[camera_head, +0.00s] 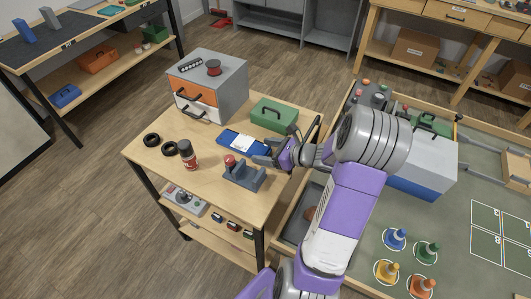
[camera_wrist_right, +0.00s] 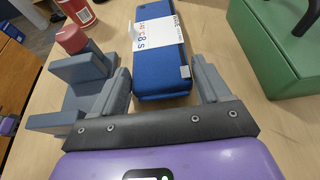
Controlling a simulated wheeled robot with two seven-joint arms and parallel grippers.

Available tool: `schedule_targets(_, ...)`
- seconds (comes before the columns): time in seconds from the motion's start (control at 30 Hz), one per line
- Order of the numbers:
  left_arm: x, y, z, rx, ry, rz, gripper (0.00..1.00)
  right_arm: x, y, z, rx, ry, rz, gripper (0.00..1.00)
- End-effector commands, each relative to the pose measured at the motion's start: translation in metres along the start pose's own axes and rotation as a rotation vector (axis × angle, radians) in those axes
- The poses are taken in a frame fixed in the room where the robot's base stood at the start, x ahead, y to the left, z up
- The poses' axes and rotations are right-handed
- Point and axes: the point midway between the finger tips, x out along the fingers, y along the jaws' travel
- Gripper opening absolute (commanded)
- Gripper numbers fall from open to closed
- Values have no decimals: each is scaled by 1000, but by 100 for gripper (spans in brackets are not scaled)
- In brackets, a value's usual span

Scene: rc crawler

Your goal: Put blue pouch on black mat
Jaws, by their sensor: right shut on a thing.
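The blue pouch (camera_head: 235,138) with a white label lies flat on the small wooden table. It also shows between my right fingers in the right wrist view (camera_wrist_right: 162,70). My right gripper (camera_head: 267,154) is at the pouch's near right end, with its fingers on either side of it, shut on it. A dark mat (camera_head: 78,27), likely the black mat, covers the workbench top at the upper left of the head view. Blue and grey upright pieces stand on it. My left gripper is not in view.
A grey holder with a red knob (camera_head: 242,176) stands close beside my right gripper. A green box (camera_head: 273,114) is on the pouch's other side. A red bottle (camera_head: 188,155), black rings (camera_head: 169,149) and a drawer cabinet (camera_head: 222,75) share the table. Wooden floor separates it from the workbench.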

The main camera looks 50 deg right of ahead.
Motion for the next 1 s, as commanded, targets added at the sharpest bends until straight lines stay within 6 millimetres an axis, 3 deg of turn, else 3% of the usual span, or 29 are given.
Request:
schedule_targets(0.3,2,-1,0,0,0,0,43,1,0,-3,-1,-1,-1,46)
schedule_targets(0.33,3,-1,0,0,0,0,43,2,0,-4,0,-1,-1,77)
schedule_targets(0.5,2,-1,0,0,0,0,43,1,0,-2,-1,-1,-1,100)
schedule_targets(0.8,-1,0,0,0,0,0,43,-2,0,0,-1,0,-2,100)
schedule_targets(1.0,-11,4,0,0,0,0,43,-38,-1,1,0,1,-5,100)
